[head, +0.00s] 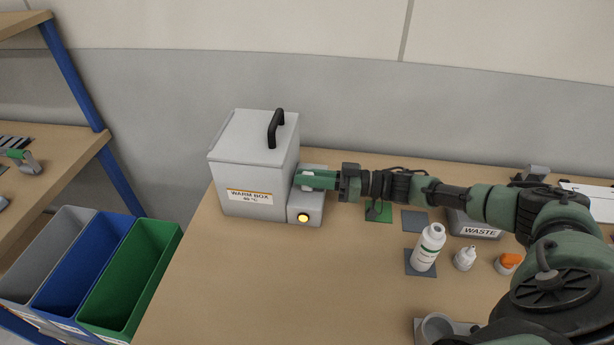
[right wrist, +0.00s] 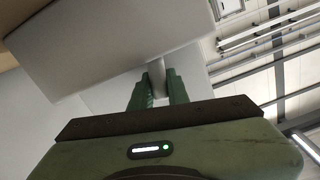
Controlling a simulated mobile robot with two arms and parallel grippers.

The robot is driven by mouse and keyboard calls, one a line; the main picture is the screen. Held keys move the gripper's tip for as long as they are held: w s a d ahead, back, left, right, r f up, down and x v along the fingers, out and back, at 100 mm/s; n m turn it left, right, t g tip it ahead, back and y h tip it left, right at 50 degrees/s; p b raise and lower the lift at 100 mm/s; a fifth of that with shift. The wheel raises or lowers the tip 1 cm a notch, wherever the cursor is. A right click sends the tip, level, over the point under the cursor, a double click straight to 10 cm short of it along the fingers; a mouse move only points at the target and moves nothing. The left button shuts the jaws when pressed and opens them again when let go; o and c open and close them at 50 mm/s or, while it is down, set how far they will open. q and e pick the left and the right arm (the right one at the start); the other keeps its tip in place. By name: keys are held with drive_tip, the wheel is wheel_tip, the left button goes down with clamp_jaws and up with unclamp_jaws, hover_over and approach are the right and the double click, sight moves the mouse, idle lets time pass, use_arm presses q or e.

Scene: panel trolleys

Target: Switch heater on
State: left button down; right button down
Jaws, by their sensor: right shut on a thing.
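The warm box (head: 243,165) is a grey case with a black lid handle (head: 276,128) and a label reading WARM BOX. A smaller grey unit (head: 315,212) adjoins its right side, with a lit yellow round lamp or button (head: 303,218) on its front. My right gripper (head: 306,180) reaches in from the right, above this unit and beside the box. In the right wrist view its green fingers (right wrist: 159,84) are shut on a pale grey lever-like part (right wrist: 157,72). The lever's base is partly hidden. My left gripper is not in view.
A white bottle (head: 428,247), a small dropper bottle (head: 465,258) and an orange-capped container (head: 508,263) stand right of centre. A WASTE bin (head: 476,227) is behind them. Grey, blue and green bins (head: 135,275) are at left. The table's front middle is clear.

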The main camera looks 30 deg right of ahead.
drive_tip(key=shift+w+d+f+m, duration=0.1)
drive_tip(key=shift+w+m, duration=0.05)
drive_tip(key=shift+m, duration=0.35)
drive_tip(key=shift+w+d+m, duration=0.1)
drive_tip(key=shift+m, duration=0.4)
drive_tip(key=c, duration=1.4)
unclamp_jaws()
drive_tip(key=shift+o, duration=0.2)
drive_tip(key=shift+d, duration=0.1)
drive_tip(key=shift+s+d+f, duration=0.15)
drive_tip(key=shift+s+d, duration=0.05)
drive_tip(key=shift+d, duration=0.05)
drive_tip(key=b+v, duration=0.2)
drive_tip(key=v, duration=0.5)
